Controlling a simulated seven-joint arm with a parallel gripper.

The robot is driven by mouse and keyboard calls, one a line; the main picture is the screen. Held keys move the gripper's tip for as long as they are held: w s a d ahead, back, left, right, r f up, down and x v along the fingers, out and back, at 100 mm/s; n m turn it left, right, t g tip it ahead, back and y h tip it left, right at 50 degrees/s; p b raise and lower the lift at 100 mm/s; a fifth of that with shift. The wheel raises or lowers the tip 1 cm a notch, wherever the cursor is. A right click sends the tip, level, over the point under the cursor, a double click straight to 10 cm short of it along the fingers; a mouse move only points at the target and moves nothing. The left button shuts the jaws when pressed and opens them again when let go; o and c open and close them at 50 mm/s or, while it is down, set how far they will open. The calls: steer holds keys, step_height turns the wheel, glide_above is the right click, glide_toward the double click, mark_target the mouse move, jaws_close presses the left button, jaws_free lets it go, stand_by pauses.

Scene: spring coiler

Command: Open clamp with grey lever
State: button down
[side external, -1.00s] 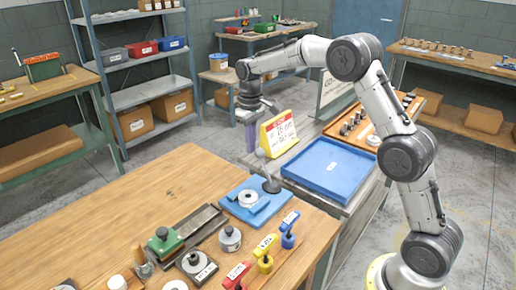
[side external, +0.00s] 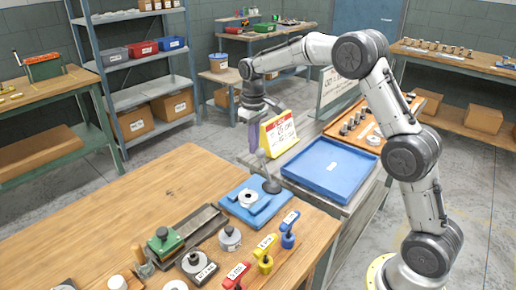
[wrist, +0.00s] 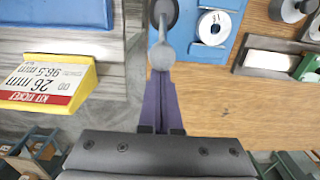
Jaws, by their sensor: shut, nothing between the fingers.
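The blue clamp fixture (side external: 232,199) sits at the right end of the wooden bench with a pale round ring part (side external: 247,198) on it. Its grey lever (side external: 266,170) stands nearly upright from a dark round foot, with a ball knob on top. In the wrist view the grey lever (wrist: 161,55) points at my fingertips and the blue fixture (wrist: 207,51) is right of it. My gripper (side external: 259,148) has its purple fingers closed and empty, right by the knob. In the wrist view my gripper (wrist: 160,78) overlaps the knob's edge; I cannot tell whether they touch.
A yellow kit ticket stand (side external: 278,134) and a blue tray (side external: 329,167) are close on the right. Red (side external: 236,275), yellow (side external: 265,251) and blue (side external: 289,229) tagged tools stand along the bench front. A green-handled block (side external: 164,246) is left. The bench's back left is clear.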

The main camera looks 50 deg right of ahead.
mark_target(262, 150)
steer(key=shift+s+r, duration=0.1)
steer(key=shift+s, duration=0.6)
steer(key=shift+s+r, duration=0.2)
steer(key=shift+s, duration=0.5)
steer(key=shift+s, duration=0.8)
